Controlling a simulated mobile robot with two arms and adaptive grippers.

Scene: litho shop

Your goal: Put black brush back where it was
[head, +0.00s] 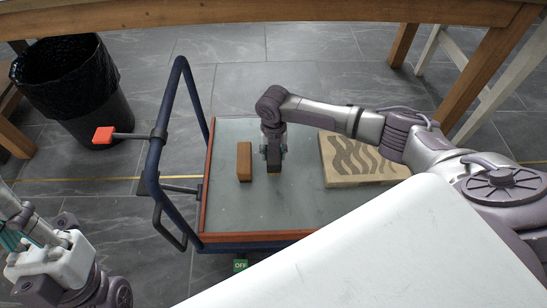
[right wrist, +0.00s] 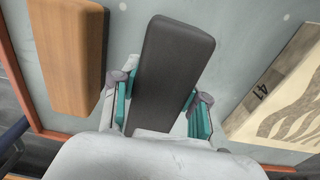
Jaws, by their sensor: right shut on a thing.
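The black brush (right wrist: 172,62) is a dark, long block between the fingers of my right gripper (right wrist: 162,108) in the right wrist view. In the head view the black brush (head: 274,163) shows below my right gripper (head: 273,148), over the grey bed of the cart (head: 230,215). The gripper is shut on it. I cannot tell whether the brush touches the bed. A brown wooden block (head: 244,161) lies just left of it; it also shows in the right wrist view (right wrist: 66,50). My left arm is at the lower left of the head view; its fingertips are not clearly shown.
A pale slab with dark wavy stripes (head: 345,172) lies on the cart to the right. The cart's blue handle (head: 157,150) rises at its left. A black bin (head: 70,85) stands at the upper left. A wooden table edge (head: 270,11) crosses the top. The front of the bed is bare.

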